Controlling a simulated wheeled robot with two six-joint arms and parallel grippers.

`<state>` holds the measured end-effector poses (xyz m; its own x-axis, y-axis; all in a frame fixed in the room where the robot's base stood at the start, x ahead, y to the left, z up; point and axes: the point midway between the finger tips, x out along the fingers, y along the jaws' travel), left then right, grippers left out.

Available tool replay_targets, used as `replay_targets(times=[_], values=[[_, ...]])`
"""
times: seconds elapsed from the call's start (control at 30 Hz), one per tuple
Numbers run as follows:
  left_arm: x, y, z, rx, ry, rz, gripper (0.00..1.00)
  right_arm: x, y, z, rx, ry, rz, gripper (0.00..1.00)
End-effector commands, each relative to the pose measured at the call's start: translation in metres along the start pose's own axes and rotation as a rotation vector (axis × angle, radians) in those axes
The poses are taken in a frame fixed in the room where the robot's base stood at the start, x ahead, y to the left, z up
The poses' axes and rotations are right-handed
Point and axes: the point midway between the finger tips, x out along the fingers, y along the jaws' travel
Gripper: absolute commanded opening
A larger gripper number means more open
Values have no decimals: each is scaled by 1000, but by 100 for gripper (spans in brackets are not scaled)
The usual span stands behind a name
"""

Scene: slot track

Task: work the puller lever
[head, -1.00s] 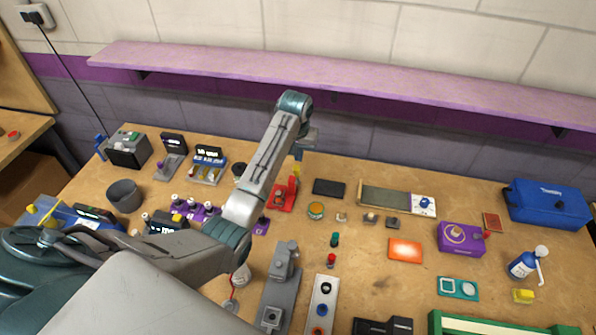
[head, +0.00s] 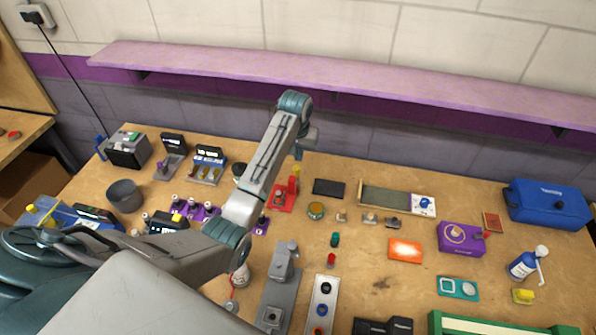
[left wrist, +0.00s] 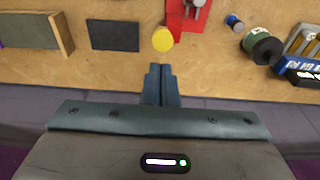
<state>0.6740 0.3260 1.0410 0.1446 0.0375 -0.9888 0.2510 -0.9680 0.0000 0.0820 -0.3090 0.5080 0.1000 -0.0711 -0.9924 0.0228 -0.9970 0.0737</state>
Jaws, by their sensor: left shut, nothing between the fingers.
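A red device (head: 284,200) with an upright red arm and a yellow knob (head: 297,170) stands on the bench behind my left forearm; I take it for the puller and its lever, but no label is legible. My left gripper (head: 303,150) hangs from the raised wrist just above the yellow knob, partly hidden by the wrist. In the left wrist view its fingers (left wrist: 161,84) are shut and empty. The yellow knob (left wrist: 162,40) lies just beyond the fingertips, apart from them in the picture, beside the red base (left wrist: 187,22). My right gripper does not show.
A black pad (head: 328,188) and a long slotted tray (head: 385,198) lie right of the red device. A dark green spool (left wrist: 263,46) stands near it in the left wrist view. A grey metal fixture (head: 280,285) is nearer me. The purple shelf (head: 330,78) runs along the wall behind.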

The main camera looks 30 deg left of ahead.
Motion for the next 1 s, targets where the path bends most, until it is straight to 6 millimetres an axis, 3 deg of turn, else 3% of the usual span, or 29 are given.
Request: replay_targets(times=[1.0], values=[[34,0,5,0,-1,0,0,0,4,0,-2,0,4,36]])
